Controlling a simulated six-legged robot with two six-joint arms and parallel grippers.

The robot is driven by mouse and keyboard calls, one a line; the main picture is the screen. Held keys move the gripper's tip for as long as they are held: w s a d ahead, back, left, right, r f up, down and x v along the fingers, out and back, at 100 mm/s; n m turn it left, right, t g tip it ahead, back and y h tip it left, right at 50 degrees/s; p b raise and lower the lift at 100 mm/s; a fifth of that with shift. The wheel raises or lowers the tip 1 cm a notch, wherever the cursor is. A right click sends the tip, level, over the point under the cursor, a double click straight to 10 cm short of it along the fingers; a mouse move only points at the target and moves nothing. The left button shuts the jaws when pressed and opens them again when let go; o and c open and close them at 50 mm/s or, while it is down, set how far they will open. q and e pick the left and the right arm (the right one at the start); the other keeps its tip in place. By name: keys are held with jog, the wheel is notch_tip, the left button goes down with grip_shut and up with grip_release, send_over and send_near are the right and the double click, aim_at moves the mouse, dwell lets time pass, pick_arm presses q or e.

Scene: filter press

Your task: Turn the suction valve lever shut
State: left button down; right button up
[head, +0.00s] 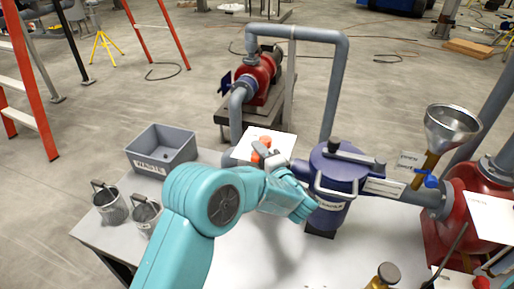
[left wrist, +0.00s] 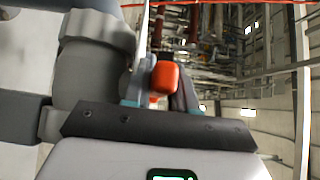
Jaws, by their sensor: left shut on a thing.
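The suction valve lever (head: 262,146) shows as an orange-red grip at the left side of the dark blue filter housing (head: 331,167). My left gripper (head: 270,162) reaches it from the front left, and its jaws are shut on the lever. In the left wrist view the orange-red lever end (left wrist: 165,78) stands between the two fingers. The valve body and the rest of the lever are mostly hidden behind my gripper. My right gripper is not in view.
A metal funnel (head: 452,127) and red machine (head: 473,215) are at right. A brass-coloured knob (head: 385,275) is at the front. Grey piping (head: 333,80) rises behind.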

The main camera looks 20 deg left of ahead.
pick_arm(q)
jog(key=shift+d+r, duration=0.1)
jog(key=shift+r, duration=0.05)
jog(key=c, duration=1)
grip_release()
jog(key=v, duration=1.6)
jog(key=shift+s+d, duration=0.1)
